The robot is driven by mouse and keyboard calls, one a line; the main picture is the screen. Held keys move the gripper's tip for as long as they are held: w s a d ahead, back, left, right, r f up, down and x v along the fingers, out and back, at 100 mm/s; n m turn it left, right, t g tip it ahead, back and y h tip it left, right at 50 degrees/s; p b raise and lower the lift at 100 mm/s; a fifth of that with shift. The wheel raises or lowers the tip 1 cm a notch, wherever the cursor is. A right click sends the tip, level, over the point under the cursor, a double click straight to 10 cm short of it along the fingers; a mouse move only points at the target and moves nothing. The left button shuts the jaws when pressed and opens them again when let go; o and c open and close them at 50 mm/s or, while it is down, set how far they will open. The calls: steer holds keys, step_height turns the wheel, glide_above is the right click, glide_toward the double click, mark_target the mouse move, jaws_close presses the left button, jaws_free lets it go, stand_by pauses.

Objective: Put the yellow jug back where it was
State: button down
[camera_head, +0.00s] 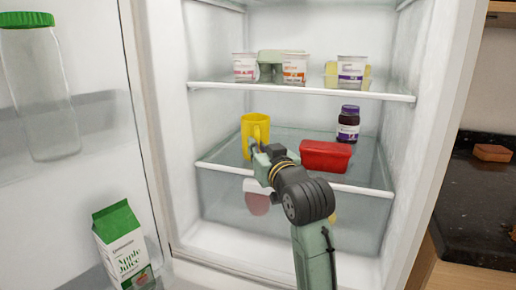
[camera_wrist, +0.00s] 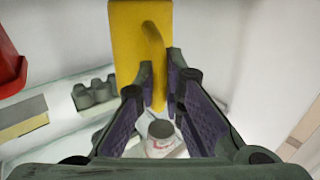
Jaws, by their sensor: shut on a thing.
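The yellow jug (camera_head: 247,131) is upright in the open fridge, over the left part of the glass middle shelf (camera_head: 220,160). I cannot tell whether its base touches the shelf. My gripper (camera_head: 254,149) comes from the front right and is shut on the jug's handle. In the wrist view, the jug (camera_wrist: 127,40) stands beyond the fingertips, with its curved handle between the two fingers (camera_wrist: 160,75). My gripper hides part of the jug's lower side in the head view.
A red container (camera_head: 325,155) lies right of the jug, with a dark purple-lidded jar (camera_head: 348,124) behind it. Several tubs, such as a white one (camera_head: 245,67), and an egg carton (camera_head: 270,72) stand on the upper shelf. An apple juice carton (camera_head: 122,245) and a green-capped bottle (camera_head: 38,95) sit in the door.

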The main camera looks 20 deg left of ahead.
steer(key=shift+f, duration=0.1)
steer(key=shift+f, duration=0.25)
steer(key=c, duration=1.7)
jaws_free()
steer(key=shift+r, duration=0.1)
steer(key=shift+r, duration=0.25)
steer(key=b+v, duration=0.1)
steer(key=v, duration=1.1)
steer(key=shift+r, duration=0.1)
